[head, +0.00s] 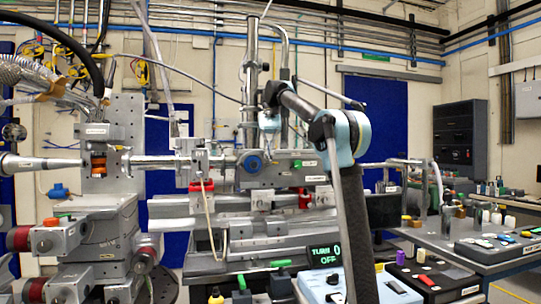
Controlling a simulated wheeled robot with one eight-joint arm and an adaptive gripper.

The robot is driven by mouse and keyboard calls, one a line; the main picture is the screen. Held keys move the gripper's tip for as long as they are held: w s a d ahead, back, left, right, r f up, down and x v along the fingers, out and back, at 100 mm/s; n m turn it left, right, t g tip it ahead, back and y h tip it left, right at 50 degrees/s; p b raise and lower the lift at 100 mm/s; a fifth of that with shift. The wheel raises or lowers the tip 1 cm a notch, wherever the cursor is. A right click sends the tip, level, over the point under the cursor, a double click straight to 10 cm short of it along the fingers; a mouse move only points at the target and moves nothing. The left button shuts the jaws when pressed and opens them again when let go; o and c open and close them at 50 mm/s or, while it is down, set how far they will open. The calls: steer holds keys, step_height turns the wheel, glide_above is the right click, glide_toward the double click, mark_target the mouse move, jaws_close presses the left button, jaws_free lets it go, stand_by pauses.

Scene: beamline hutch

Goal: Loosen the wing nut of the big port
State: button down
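My arm rises from the bottom middle, bends at a pale blue joint (348,135) and runs back left to a small pale wrist (269,119). The wrist is in front of the grey beamline equipment. I cannot make out the fingers of my gripper there, nor whether they hold anything. A grey metal chamber (285,178) lies below the wrist, with a blue round knob (251,163) on its left part. I cannot pick out the big port or its wing nut with certainty at this size.
A grey bench (440,243) with bottles and small cases stands at right. A green display (325,256) reading "TURN 0 OFF" stands low in the middle. A grey stand with red-ended parts (55,237) is at left. Hoses and a hanging cable (209,215) cross the left half.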

steer(key=shift+w+n+h, duration=0.1)
steer(key=shift+n+h, duration=0.2)
steer(key=shift+n, duration=0.4)
steer(key=c, duration=2.1)
jaws_free()
steer(key=shift+f, duration=0.1)
